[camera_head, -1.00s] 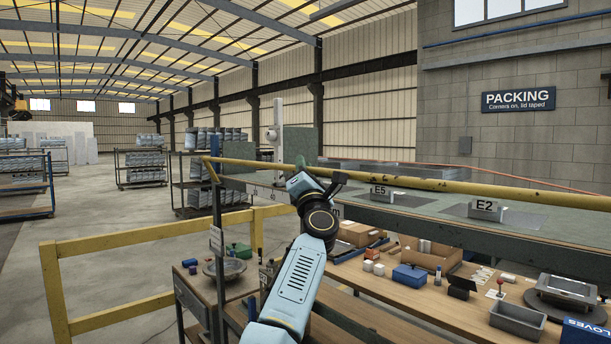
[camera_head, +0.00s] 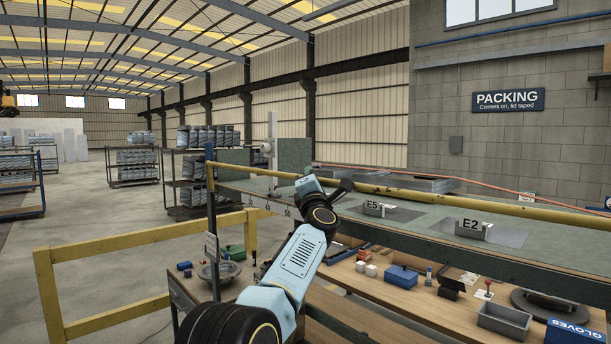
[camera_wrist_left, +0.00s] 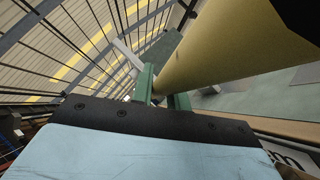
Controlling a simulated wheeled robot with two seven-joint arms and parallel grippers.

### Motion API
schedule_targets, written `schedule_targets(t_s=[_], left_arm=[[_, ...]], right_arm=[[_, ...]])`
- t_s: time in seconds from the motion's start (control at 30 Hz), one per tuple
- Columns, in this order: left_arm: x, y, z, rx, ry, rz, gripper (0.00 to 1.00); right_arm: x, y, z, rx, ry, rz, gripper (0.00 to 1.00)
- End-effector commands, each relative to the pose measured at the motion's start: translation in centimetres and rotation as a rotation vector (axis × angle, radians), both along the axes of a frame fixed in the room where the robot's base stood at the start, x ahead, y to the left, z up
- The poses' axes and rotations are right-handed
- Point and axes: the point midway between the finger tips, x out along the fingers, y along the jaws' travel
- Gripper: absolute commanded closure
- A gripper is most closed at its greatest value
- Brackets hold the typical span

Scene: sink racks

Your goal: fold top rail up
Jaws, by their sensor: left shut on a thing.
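The top rail (camera_head: 450,197) is a long yellow bar. In the head view it runs from a dark post at the left, above the green-topped bench, to the right edge. My left gripper (camera_head: 326,182) is at the rail's left part, with my arm rising from below. In the left wrist view, the green fingers of my left gripper (camera_wrist_left: 164,97) are shut on the yellow rail (camera_wrist_left: 225,48), which fills the upper right. The fingertips are mostly hidden in the head view. My right gripper is in neither view.
The bench top (camera_head: 420,220) behind the rail carries stands labelled E5 (camera_head: 374,208) and E2 (camera_head: 474,228). A lower wooden shelf holds a blue box (camera_head: 401,275) and a grey tray (camera_head: 504,319). A yellow guard fence (camera_head: 150,235) stands at left, with open floor beyond.

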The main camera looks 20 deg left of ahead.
Motion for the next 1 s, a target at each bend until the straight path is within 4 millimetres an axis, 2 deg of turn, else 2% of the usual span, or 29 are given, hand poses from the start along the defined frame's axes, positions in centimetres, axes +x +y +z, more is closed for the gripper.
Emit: schedule_targets(t_s=[0.47, 0.5, 0.63, 1.0], left_arm=[[0.24, -0.35, -0.71, 0.002, 0.017, -0.006, 1.00], [0.25, -0.35, -0.74, 0.002, 0.018, -0.006, 0.81], [0.22, -0.31, -0.66, 0.002, 0.016, -0.006, 0.64], [0.14, -0.70, -0.51, 0.001, 0.010, -0.008, 0.62]], right_arm=[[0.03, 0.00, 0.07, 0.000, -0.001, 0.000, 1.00], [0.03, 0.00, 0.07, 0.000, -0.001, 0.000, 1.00], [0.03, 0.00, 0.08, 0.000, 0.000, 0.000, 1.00], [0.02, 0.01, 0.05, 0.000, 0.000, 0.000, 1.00]])
